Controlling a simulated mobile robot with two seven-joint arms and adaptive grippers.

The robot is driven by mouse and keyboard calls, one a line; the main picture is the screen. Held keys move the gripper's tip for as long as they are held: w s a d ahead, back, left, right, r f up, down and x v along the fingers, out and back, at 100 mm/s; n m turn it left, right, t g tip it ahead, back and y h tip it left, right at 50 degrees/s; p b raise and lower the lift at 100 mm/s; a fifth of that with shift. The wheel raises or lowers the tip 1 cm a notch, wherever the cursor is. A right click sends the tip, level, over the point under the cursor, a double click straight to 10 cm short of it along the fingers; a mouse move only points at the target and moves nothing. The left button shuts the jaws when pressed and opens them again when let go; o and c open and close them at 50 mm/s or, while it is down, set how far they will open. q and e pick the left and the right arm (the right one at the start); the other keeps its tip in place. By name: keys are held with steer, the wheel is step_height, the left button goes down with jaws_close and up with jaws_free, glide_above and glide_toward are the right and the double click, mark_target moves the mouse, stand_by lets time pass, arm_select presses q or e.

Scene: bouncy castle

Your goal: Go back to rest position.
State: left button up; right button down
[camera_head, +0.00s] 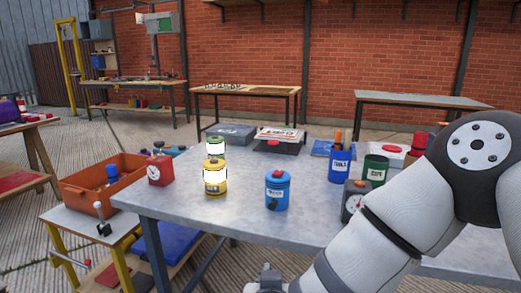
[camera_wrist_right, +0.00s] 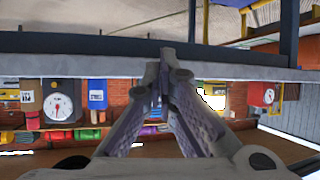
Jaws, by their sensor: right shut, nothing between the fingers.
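My right arm comes in from the right in the head view and bends down to the lower left. Its wrist end is cut by the bottom edge, so the fingers do not show clearly there. In the right wrist view, which looks upside down, my right gripper (camera_wrist_right: 165,62) is shut with its fingertips together and nothing between them. The fingers appear in front of the edge of a grey table; whether they touch it I cannot tell. My left arm and gripper are not in view.
The grey metal table (camera_head: 160,205) carries a yellow canister (camera_head: 215,188), a blue canister (camera_head: 277,200), a blue tool cup (camera_head: 340,165) and a dial gauge (camera_head: 353,203) close to my arm. An orange crate (camera_head: 85,190) stands left. Workbenches line the brick wall.

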steer(key=s+d+f+n+g+y+p, duration=0.1)
steer(key=s+d+f+g, duration=0.3)
steer(key=s+f, duration=0.45)
steer(key=s+d+f+g+p, duration=0.1)
steer(key=s+d+f+g, duration=0.2)
steer(key=s+d+f, duration=0.5)
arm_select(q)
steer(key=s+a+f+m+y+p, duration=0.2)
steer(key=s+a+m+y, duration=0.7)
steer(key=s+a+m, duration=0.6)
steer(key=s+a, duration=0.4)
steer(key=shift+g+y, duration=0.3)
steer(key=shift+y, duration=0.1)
arm_select(e)
steer(key=s+d+g, duration=0.4)
steer(key=s, duration=1)
steer(key=s+d+m+g, duration=0.1)
steer(key=s+d+g, duration=0.3)
steer(key=s, duration=0.9)
steer(key=shift+s+d+r+h, duration=0.15)
steer(key=shift+s+d+h, duration=0.05)
steer(key=shift+s+h, duration=0.15)
